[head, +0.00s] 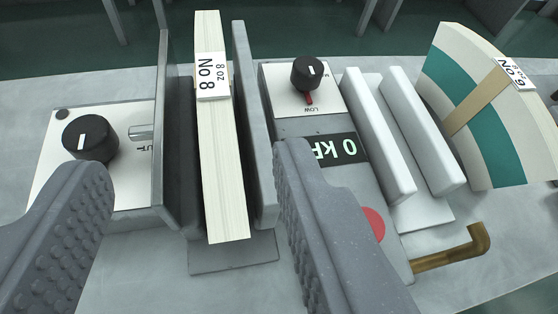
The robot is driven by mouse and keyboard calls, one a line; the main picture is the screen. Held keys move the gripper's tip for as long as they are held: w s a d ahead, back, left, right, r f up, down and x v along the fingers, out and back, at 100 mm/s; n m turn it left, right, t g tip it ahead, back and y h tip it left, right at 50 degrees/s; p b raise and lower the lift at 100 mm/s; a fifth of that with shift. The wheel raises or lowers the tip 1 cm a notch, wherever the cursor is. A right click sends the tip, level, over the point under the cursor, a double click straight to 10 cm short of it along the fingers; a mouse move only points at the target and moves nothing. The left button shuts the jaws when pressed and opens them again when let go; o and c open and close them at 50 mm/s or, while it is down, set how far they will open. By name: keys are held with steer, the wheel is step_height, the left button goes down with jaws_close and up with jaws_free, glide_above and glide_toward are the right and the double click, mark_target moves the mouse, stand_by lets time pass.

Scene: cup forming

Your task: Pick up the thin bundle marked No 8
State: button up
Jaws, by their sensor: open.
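The thin bundle marked No 8 (223,170) is a narrow cream stack with a white label reading "No 8, 8 oz" near its far end. It stands on edge in a slot between two grey upright plates, and its near end sticks out over a dark base plate (235,256). My gripper (195,235) is open, with one ribbed grey finger at the lower left and the other right of the bundle's near end. The fingers appear apart from the bundle, with nothing between them clearly held.
Left is a white panel with a black knob (90,138). Right are a second knob (307,73), a display (340,149), a red button (374,223), pale upright blocks (425,130) and a brass hook (455,250). A larger banded bundle (483,110) labelled No 9 stands far right.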

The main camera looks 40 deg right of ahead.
steer(key=s+f, duration=0.1)
steer(key=f, duration=0.1)
steer(key=b, duration=0.2)
glide_toward(214, 85)
steer(key=w, duration=0.1)
steer(key=w+f, duration=0.1)
steer(key=w+d, duration=0.1)
steer(key=shift+f+t+y, duration=0.3)
steer(key=shift+f, duration=0.05)
steer(key=x, duration=0.4)
steer(key=shift+s+f+b, duration=0.1)
steer(key=shift+b, duration=0.3)
steer(key=shift+w+d+f, duration=0.1)
steer(key=shift+w+d, duration=0.1)
steer(key=shift+w, duration=0.35)
jaws_close()
